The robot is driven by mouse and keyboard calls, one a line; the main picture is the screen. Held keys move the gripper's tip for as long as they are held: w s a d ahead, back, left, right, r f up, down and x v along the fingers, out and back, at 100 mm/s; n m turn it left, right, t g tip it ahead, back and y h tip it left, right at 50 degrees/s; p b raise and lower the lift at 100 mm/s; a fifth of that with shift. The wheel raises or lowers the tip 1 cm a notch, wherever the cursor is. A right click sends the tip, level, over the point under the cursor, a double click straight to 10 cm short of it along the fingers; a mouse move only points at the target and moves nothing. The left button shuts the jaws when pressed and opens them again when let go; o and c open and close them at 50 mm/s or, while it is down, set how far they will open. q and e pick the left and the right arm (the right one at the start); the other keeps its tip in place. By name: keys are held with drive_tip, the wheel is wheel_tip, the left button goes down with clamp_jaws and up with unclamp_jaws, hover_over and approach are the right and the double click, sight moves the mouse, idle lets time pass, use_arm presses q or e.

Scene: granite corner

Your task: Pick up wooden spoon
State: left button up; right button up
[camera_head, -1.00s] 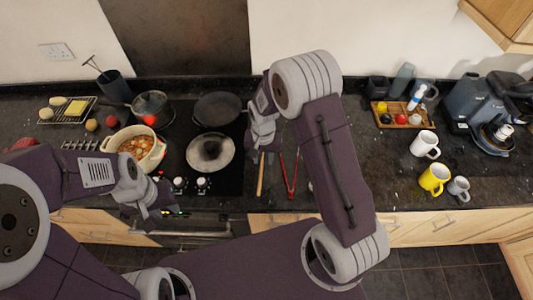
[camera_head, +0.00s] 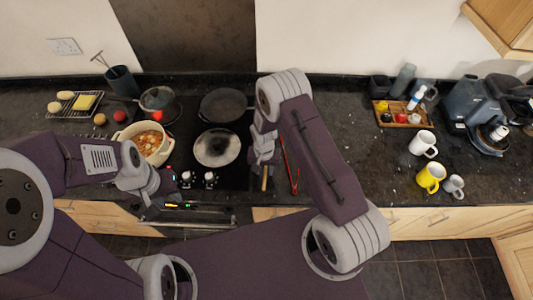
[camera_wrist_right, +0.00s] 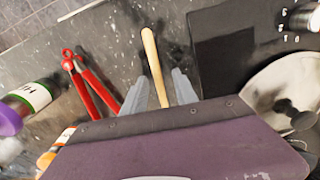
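The wooden spoon (camera_head: 265,180) lies on the dark counter just right of the hob; in the head view only its light handle end shows below my right gripper (camera_head: 266,160). In the right wrist view the spoon's handle (camera_wrist_right: 152,52) runs down between the two grey fingers of the right gripper (camera_wrist_right: 159,80), which are apart on either side of it. Its lower part is hidden by the gripper body. My left gripper (camera_head: 158,205) is over the front edge of the hob, and its finger opening is unclear.
Red-handled tongs (camera_head: 289,170) lie right of the spoon. Bottles (camera_wrist_right: 30,97) stand near them. Left are the hob (camera_wrist_right: 232,55), a pan lid (camera_head: 218,147) and a pot of stew (camera_head: 160,155). Mugs (camera_head: 430,177) stand at right; the counter between is mostly clear.

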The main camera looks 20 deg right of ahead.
drive_tip(key=shift+f, duration=0.4)
drive_tip(key=shift+d+f, duration=0.1)
drive_tip(key=shift+d, duration=0.15)
drive_tip(key=c, duration=0.7)
drive_tip(key=shift+a, duration=0.15)
clamp_jaws()
